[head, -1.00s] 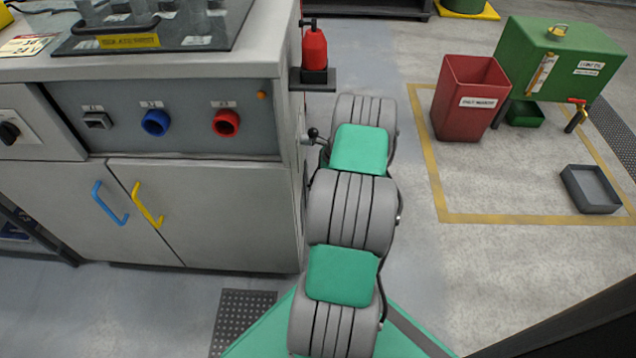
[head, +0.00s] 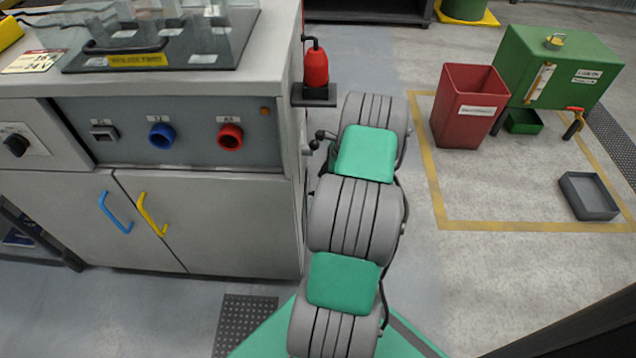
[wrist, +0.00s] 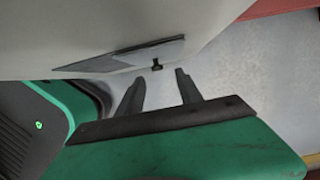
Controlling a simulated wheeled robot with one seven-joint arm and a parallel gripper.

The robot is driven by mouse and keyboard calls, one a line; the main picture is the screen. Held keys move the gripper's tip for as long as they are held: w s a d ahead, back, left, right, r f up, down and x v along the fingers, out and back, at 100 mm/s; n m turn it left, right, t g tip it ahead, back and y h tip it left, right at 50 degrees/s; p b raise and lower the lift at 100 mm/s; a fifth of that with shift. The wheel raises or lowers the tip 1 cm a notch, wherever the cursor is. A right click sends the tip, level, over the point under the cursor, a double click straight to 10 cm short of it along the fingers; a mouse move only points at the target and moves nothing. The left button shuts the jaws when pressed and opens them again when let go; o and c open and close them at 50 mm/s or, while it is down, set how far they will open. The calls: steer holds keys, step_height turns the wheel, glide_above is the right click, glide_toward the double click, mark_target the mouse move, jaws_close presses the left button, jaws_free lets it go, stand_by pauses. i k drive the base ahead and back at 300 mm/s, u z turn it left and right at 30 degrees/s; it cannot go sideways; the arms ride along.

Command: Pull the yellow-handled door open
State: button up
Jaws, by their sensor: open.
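The yellow handle (head: 151,214) is on the right-hand door (head: 225,225) of the grey cabinet in the head view. That door looks closed. A blue handle (head: 114,212) is on the left-hand door (head: 65,210), close beside the yellow one. My gripper (wrist: 160,82) shows in the wrist view with its two dark fingers apart and nothing between them. A pale surface with a grey plate is just beyond the fingers. The yellow handle does not show in the wrist view. In the head view my arm stands right of the cabinet and my gripper is not visible.
Knobs, blue (head: 161,136) and red (head: 230,136), sit on the panel above the doors. A red bottle (head: 316,66) stands on a bracket at the cabinet's right side. A red bin (head: 470,105) and green tank (head: 558,68) stand at right. Floor before the doors is clear.

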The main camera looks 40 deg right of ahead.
mark_target(217, 224)
steer(key=k, duration=1)
